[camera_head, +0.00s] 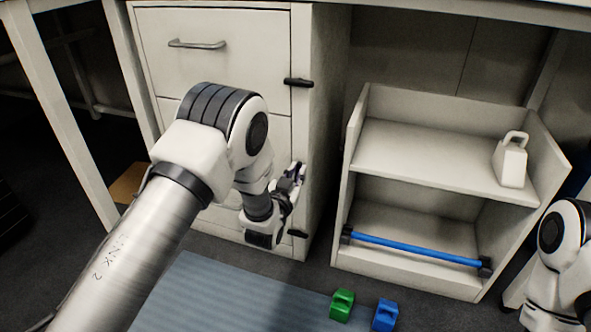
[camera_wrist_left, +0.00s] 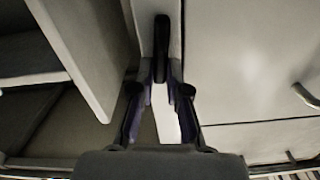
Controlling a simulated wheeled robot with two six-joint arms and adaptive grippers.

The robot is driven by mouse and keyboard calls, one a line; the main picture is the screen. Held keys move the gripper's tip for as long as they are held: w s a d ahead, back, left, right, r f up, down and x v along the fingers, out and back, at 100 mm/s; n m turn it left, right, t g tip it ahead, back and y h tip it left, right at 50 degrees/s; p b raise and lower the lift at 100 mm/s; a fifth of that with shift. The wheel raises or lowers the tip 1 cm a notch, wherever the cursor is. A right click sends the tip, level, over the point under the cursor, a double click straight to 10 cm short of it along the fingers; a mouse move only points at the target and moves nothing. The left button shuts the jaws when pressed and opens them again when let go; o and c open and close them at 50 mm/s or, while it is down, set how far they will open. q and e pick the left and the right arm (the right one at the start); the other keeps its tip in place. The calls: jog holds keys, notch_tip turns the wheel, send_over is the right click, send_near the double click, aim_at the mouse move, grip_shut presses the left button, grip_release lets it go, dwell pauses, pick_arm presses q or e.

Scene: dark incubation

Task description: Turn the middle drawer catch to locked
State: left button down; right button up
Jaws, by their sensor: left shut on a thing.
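The white drawer cabinet (camera_head: 225,75) stands at the centre left, with dark catches down its right-hand post. My left gripper (camera_head: 296,172) is at that post beside the middle drawer (camera_head: 277,132), which my arm partly covers. In the left wrist view, the dark middle catch (camera_wrist_left: 161,35) lies along the post, and the fingers of my left gripper (camera_wrist_left: 161,78) are shut on its near end. In the head view, my gripper hides most of this catch. My right gripper is out of view; only part of my right arm shows at the right edge.
The top catch (camera_head: 298,82) and bottom catch (camera_head: 297,233) lie level across the post. Green (camera_head: 342,305) and blue (camera_head: 385,314) blocks are on the floor.

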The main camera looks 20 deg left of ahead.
pick_arm(q)
jog(key=shift+d+f+m+p, duration=0.3)
jog(key=shift+m+p, duration=0.8)
jog(key=shift+m, duration=1.6)
jog(key=shift+d+f+m+p, duration=0.25)
jog(key=shift+m+p, duration=0.9)
jog(key=shift+m, duration=1.55)
jog(key=shift+d+f+m+p, duration=0.3)
jog(key=shift+m+p, duration=0.8)
jog(key=shift+m, duration=1.6)
jog(key=shift+a+f, duration=0.1)
jog(key=c, duration=1.2)
grip_release()
jog(key=shift+o, duration=0.2)
